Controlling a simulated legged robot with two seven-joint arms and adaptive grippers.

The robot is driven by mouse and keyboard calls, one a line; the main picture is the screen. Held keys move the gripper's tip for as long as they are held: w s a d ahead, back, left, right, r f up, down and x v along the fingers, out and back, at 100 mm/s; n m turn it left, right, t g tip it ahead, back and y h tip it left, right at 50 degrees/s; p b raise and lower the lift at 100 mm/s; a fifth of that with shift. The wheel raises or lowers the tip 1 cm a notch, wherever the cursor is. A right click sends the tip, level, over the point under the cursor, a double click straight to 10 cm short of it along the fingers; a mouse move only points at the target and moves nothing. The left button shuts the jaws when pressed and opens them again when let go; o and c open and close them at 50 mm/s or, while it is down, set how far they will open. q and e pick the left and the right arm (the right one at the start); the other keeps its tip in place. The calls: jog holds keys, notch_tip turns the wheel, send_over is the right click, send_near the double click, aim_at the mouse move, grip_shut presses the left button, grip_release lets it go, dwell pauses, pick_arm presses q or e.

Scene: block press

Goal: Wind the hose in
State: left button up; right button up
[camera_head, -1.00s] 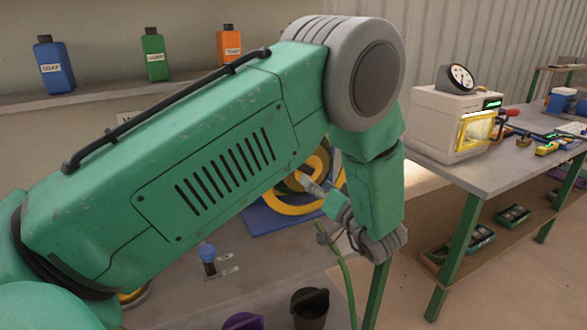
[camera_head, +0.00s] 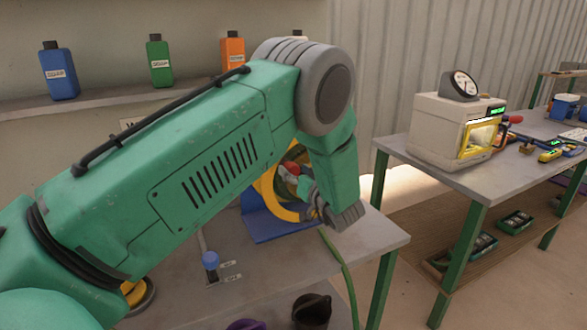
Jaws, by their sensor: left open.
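A yellow hose reel (camera_head: 268,190) stands on a blue base (camera_head: 262,226) on the near bench, mostly hidden behind my left arm. A red knob (camera_head: 291,169) shows at the reel. A green hose (camera_head: 341,262) runs over the bench's edge and hangs down. My left gripper (camera_head: 303,187) is in front of the reel, by the red knob. It is open; its fingers are partly hidden by my forearm, and I cannot tell whether they touch the knob. My right gripper is not in view.
A dark bucket (camera_head: 311,311) is below the bench front. Blue, green and orange bottles (camera_head: 158,60) line the back shelf. A second bench (camera_head: 480,182) at right carries a white machine (camera_head: 446,135).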

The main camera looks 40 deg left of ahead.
pick_arm(q)
jog(key=shift+x, duration=1)
jog(key=shift+s+d, duration=0.15)
grip_shut()
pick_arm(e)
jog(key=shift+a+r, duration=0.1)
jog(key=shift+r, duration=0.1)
